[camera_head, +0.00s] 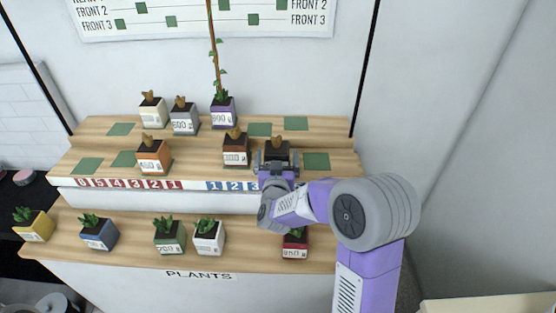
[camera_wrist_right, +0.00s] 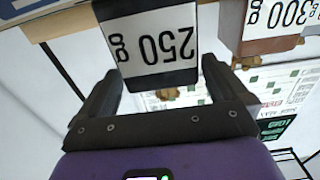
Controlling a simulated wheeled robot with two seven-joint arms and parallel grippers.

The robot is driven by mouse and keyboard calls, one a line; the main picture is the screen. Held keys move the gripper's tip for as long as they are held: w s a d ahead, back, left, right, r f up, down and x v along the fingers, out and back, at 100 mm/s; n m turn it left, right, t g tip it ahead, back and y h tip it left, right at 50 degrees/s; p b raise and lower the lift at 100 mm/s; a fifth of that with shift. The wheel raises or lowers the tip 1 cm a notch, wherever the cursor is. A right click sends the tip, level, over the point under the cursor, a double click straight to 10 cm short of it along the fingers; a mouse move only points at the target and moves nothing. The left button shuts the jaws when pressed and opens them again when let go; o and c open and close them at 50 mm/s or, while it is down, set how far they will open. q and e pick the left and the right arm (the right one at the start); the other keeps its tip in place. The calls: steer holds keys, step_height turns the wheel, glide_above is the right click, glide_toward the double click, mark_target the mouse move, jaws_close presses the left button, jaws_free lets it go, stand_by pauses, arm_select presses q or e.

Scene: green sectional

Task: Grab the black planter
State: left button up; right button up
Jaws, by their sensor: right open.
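The black planter (camera_head: 277,150) stands on the upper wooden shelf, right of a brown planter. In the right wrist view the black planter (camera_wrist_right: 152,42) shows upside down with a white "250 g" label. My right gripper (camera_head: 277,166) is in front of it, its fingers pointing at it. In the wrist view the open fingers of this gripper (camera_wrist_right: 162,72) lie to either side of the planter's near edge, with gaps visible. Whether they touch it cannot be told. My left gripper is not in view.
The brown planter (camera_head: 236,150) stands close on the left; its label reads "300 g" in the wrist view. A purple planter (camera_head: 223,112) with a tall stem stands behind. A red planter (camera_head: 295,243) is on the lower shelf under my arm. A green square (camera_head: 316,160) is bare on the right.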

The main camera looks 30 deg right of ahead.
mark_target(277, 147)
steer(key=shift+x, duration=1.85)
steer(key=shift+a, duration=0.1)
steer(key=c, duration=1.1)
